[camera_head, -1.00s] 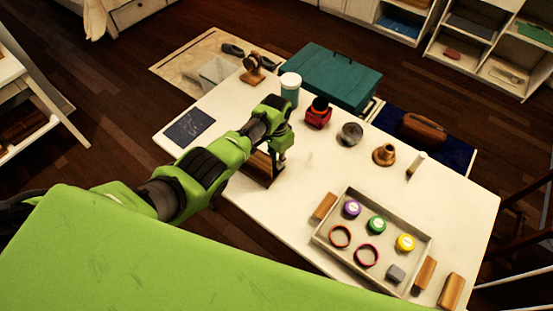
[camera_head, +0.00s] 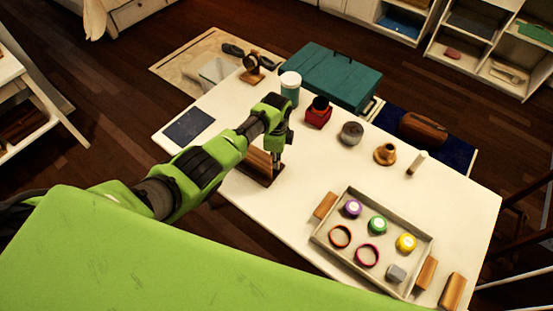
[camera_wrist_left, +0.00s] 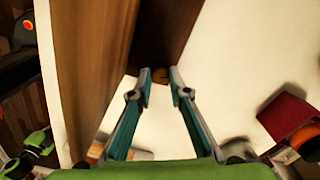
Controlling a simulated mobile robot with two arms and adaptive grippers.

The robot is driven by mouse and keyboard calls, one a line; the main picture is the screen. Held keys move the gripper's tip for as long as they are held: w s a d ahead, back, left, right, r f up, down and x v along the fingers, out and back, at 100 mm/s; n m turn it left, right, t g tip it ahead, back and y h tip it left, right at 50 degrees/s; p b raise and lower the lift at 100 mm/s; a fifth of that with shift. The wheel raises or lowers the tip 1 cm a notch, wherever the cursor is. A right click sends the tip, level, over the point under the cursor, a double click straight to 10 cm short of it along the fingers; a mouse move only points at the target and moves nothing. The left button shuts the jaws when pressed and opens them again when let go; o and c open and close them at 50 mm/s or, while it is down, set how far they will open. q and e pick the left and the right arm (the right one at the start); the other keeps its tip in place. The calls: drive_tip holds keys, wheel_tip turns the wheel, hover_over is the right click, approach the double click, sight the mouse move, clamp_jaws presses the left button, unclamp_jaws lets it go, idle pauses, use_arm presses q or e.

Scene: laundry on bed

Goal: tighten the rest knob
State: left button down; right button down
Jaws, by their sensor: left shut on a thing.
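The rest (camera_head: 257,163) is a brown wooden piece standing on the table, left of the middle, partly hidden by my left arm. In the left wrist view its wooden side (camera_wrist_left: 88,60) fills the upper left. My left gripper (camera_head: 277,166) points down at the rest's right end. In the left wrist view its teal fingers (camera_wrist_left: 160,84) are close around a small brownish knob (camera_wrist_left: 161,74), mostly hidden between the tips. Its markings and how tight it sits cannot be seen. My right gripper does not show.
On the white table (camera_head: 300,210), a tray (camera_head: 322,238) holds colored lids and rings. A red pot (camera_head: 318,113), a grey jar (camera_head: 351,133), a wooden stand (camera_head: 385,154) and a white-lidded jar (camera_head: 290,88) stand behind. A dark tablet (camera_head: 189,127) lies left. The table's middle is clear.

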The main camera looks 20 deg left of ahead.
use_arm(q)
drive_tip(key=shift+m+b, duration=0.3)
drive_tip(key=shift+m, duration=2)
drive_tip(key=c, duration=1.9)
unclamp_jaws()
drive_tip(key=shift+r, duration=0.1)
wheel_tip(320, 180, up, 12)
